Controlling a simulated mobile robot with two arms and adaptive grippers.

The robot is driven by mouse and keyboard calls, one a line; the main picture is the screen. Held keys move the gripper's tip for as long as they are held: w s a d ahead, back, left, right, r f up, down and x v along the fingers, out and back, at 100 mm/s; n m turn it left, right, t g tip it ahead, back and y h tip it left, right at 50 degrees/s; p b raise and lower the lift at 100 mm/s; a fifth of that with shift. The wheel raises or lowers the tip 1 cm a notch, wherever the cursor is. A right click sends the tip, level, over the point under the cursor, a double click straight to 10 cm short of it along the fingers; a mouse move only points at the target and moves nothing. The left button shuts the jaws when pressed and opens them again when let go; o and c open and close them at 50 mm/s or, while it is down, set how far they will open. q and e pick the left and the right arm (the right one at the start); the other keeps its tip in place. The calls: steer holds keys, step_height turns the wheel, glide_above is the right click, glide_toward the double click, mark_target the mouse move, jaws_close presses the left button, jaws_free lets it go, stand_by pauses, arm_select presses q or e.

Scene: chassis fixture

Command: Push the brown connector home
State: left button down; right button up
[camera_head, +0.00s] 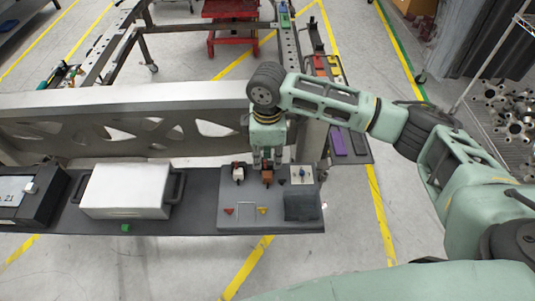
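The brown connector (267,177) sits at the back of a grey fixture board on the table, just right of a white connector (238,174). My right gripper (267,162) points down right behind the brown connector. Its two fingers look apart, with a gap between them. I cannot tell whether a finger touches the connector, or how deep the connector sits. My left gripper is not in view.
A white case (127,190) with dark handles stands left on the dark table (200,205). The fixture board (275,215) also carries small red and yellow parts and a dark block (301,206). A metal chassis beam (120,102) runs behind the table.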

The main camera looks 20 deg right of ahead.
steer(key=b, duration=0.7)
glide_above(267, 177)
step_height(267, 177, down, 6)
steer(key=shift+d+r, duration=0.1)
steer(key=shift+r, duration=0.05)
step_height(267, 177, down, 2)
steer(key=shift+s+f+p, duration=0.1)
steer(key=shift+p, duration=0.25)
steer(key=shift+f, duration=0.45)
jaws_close()
steer(key=shift+w+f, duration=0.15)
steer(key=shift+w, duration=0.05)
steer(key=shift+s, duration=0.15)
